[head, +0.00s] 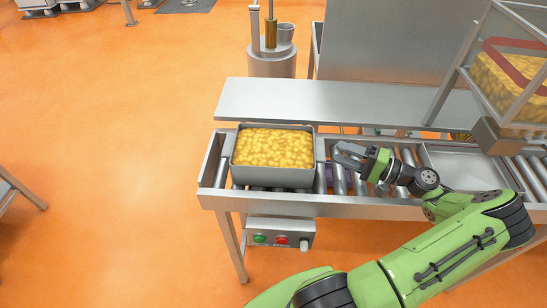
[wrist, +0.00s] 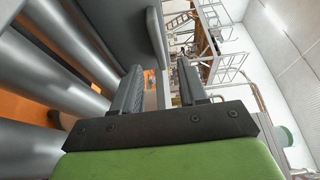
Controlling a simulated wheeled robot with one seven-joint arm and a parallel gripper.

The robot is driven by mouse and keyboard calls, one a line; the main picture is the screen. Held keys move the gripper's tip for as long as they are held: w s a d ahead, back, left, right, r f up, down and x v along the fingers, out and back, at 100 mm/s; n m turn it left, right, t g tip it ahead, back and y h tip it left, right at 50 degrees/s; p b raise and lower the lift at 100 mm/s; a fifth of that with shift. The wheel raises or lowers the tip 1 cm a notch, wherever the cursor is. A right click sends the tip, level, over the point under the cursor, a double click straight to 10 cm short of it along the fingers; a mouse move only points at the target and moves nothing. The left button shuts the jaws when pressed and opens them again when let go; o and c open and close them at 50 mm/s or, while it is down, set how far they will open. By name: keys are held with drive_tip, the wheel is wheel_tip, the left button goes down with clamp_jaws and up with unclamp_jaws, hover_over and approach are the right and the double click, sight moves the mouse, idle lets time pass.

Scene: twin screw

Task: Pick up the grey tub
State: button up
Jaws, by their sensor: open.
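The grey tub (head: 272,178) sits upright on the left end of the roller conveyor, filled with yellow chunks. My gripper (head: 343,154) is just right of the tub's right wall, low over the rollers, pointing left towards it. In the wrist view my gripper (wrist: 158,78) is open, its two dark fingers apart with nothing held between them. A smooth grey surface at the top left of the wrist view is probably the tub; I cannot tell if the left finger touches it.
The roller conveyor (head: 360,207) runs left to right with raised side rails. A steel shelf (head: 345,105) lies behind it. A control box (head: 281,234) with green and red buttons hangs below. A clear-sided hopper (head: 510,85) stands at the right. Orange floor is open at left.

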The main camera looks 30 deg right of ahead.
drive_tip(key=b+x, duration=0.1)
drive_tip(key=x, duration=0.4)
drive_tip(key=shift+a, duration=0.15)
clamp_jaws()
